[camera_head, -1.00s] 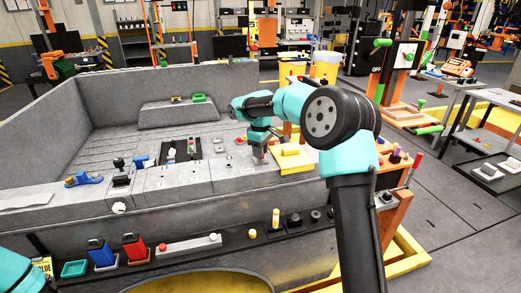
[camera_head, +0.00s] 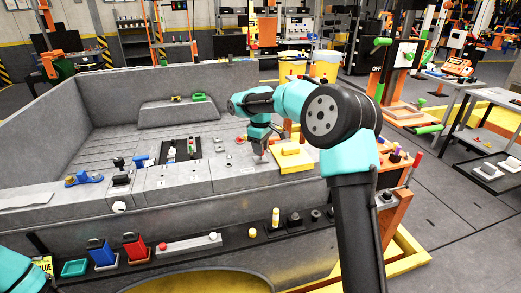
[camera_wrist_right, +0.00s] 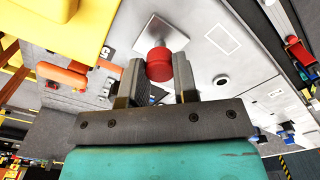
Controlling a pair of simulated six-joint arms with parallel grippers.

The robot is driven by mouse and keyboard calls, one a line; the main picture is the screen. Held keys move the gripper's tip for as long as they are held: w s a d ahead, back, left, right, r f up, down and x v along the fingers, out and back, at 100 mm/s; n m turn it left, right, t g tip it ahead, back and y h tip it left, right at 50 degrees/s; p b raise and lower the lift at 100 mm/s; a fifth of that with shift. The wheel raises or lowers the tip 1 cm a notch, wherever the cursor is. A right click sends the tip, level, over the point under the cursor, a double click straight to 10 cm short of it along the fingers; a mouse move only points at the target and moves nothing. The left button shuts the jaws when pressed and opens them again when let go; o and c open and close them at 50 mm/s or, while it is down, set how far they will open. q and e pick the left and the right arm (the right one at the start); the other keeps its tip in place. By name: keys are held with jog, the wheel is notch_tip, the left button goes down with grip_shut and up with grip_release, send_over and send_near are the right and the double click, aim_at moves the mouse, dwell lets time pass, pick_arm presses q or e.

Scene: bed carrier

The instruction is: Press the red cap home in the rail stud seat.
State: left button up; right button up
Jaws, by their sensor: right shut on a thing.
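The red cap (camera_wrist_right: 159,66) is between the two fingers of my right gripper (camera_wrist_right: 160,85), which is shut on it. In the right wrist view a pale square plate (camera_wrist_right: 180,39), which looks like the seat, lies just beyond the cap. The cap overlaps this plate in the picture, and I cannot tell whether they touch. In the head view my right gripper (camera_head: 261,153) points down over the grey rail top (camera_head: 230,174), left of the yellow block; the cap is hard to make out there. My left gripper is out of frame.
A yellow block (camera_head: 290,160) stands close to the right of my right gripper. A black panel with small knobs (camera_head: 180,151) and a blue clamp (camera_head: 85,179) sit further left. Red and blue bins (camera_head: 134,246) and several knobs line the lower front ledge.

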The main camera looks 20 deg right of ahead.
jog(key=shift+r, duration=0.5)
jog(key=shift+f, duration=1.3)
dwell(1.3)
jog(key=o, duration=1)
jog(key=shift+c, duration=0.2)
notch_tip(320, 180, up, 17)
jog(key=shift+r, duration=0.15)
jog(key=shift+c, duration=0.3)
